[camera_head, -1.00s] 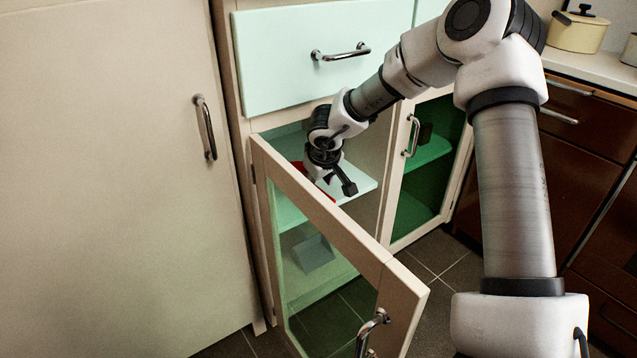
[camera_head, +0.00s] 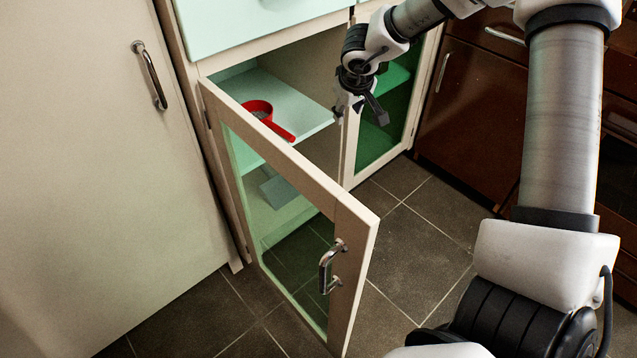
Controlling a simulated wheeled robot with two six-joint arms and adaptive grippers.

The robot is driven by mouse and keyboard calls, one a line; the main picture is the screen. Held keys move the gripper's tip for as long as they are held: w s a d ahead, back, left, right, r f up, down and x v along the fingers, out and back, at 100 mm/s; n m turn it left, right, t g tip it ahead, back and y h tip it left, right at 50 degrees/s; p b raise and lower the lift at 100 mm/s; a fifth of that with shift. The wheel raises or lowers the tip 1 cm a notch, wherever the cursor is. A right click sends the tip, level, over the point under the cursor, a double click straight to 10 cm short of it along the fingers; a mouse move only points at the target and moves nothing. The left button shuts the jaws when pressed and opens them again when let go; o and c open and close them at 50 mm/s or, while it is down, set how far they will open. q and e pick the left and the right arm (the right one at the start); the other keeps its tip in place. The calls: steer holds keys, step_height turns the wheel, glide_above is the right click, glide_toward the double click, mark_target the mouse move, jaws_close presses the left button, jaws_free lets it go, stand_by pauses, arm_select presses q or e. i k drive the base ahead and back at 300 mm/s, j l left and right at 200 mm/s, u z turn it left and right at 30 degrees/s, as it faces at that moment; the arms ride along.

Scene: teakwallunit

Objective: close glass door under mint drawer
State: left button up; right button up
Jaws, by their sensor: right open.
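The glass door (camera_head: 345,205) under the mint drawer (camera_head: 255,22) stands wide open, swung out toward me on its left-side hinges. Its chrome handle (camera_head: 330,266) is on the outer edge. My left gripper is not in view.
A second glass door (camera_head: 385,125) to the right is shut. A tall cream door (camera_head: 90,160) with a chrome handle stands at the left. Dark brown cabinets (camera_head: 485,110) are at the right. The tiled floor (camera_head: 415,250) right of the open door is clear.

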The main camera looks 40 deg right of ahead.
mark_target(356, 227)
steer(key=z, duration=0.8)
